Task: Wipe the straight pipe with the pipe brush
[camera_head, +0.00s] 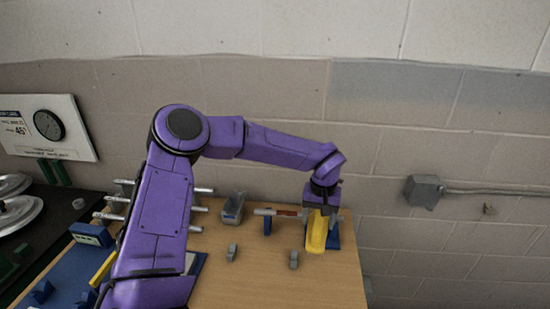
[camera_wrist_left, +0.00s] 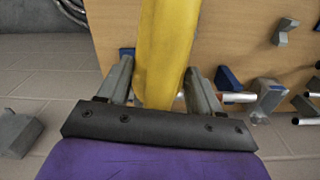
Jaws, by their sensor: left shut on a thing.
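My left gripper (camera_head: 320,208) is shut on a long yellow piece, apparently the pipe brush (camera_head: 317,232), near the right end of the wooden table. In the left wrist view the yellow brush (camera_wrist_left: 163,50) lies between the two grey fingers of my left gripper (camera_wrist_left: 163,85). The straight pipe (camera_head: 263,212) is silver with a reddish-brown band and lies level across blue supports (camera_head: 267,226). The gripper and brush overlap the pipe's right part and hide some of it. I cannot tell whether the brush touches the pipe. My right gripper is not in view.
Two small grey blocks (camera_head: 294,260) stand on the wooden table (camera_head: 335,285) in front of the pipe. A grey fixture (camera_head: 232,208) stands left of it. Several silver rods (camera_head: 202,190) are behind my arm. A grey box (camera_head: 424,191) is on the wall at right.

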